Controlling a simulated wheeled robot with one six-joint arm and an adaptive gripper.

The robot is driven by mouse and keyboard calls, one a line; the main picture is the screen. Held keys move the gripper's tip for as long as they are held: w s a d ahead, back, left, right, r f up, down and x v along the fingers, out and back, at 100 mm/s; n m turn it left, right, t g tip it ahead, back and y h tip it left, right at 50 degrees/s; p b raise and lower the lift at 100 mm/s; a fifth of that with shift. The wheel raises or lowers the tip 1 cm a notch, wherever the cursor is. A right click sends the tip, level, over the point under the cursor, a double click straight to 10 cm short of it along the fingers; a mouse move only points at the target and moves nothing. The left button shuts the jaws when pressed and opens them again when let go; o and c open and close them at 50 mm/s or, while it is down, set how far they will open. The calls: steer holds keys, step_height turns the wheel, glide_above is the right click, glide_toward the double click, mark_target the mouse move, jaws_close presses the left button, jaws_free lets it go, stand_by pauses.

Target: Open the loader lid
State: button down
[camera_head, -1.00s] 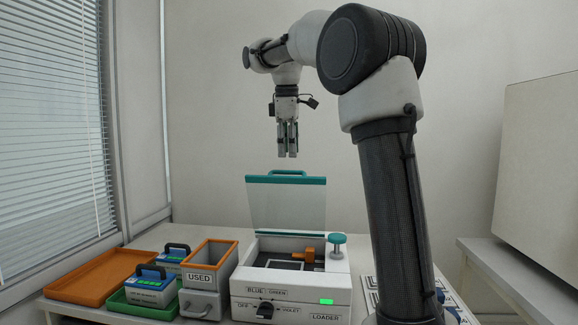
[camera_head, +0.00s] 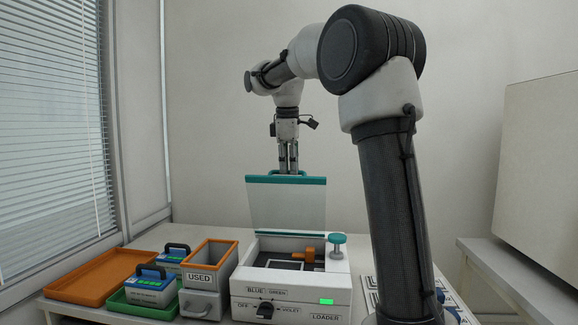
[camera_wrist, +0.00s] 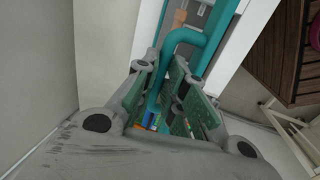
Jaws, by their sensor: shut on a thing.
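The loader (camera_head: 290,289) is a white box on the table, with a "LOADER" label and a small green display. Its lid (camera_head: 286,207) is a clear panel with a teal top edge, standing raised and nearly upright at the back of the loader. A teal handle (camera_wrist: 187,37) arches from the lid's top edge. My gripper (camera_head: 288,168) is above the lid, pointing down, with its fingers at the handle. In the wrist view, the green-padded fingers (camera_wrist: 172,98) are on both sides of the teal handle, shut on it. The fingertips partly hide the handle in the head view.
Left of the loader stand an orange-rimmed "USED" bin (camera_head: 209,252), blue-and-grey cartridges (camera_head: 151,284) in a green tray (camera_head: 117,302), and an orange tray (camera_head: 97,277). A teal knob (camera_head: 337,240) rises at the loader's right. The air around the lid is clear.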

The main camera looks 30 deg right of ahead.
steer(key=shift+w+d+r, duration=0.15)
steer(key=shift+w+d, duration=0.25)
steer(key=shift+w, duration=0.1)
steer(key=c, duration=2.2)
jaws_free()
steer(key=w+d, duration=0.7)
steer(key=w, duration=0.3)
steer(key=shift+d+f, duration=0.15)
steer(key=shift+f, duration=0.25)
steer(key=o, duration=0.7)
steer(key=shift+f, duration=0.1)
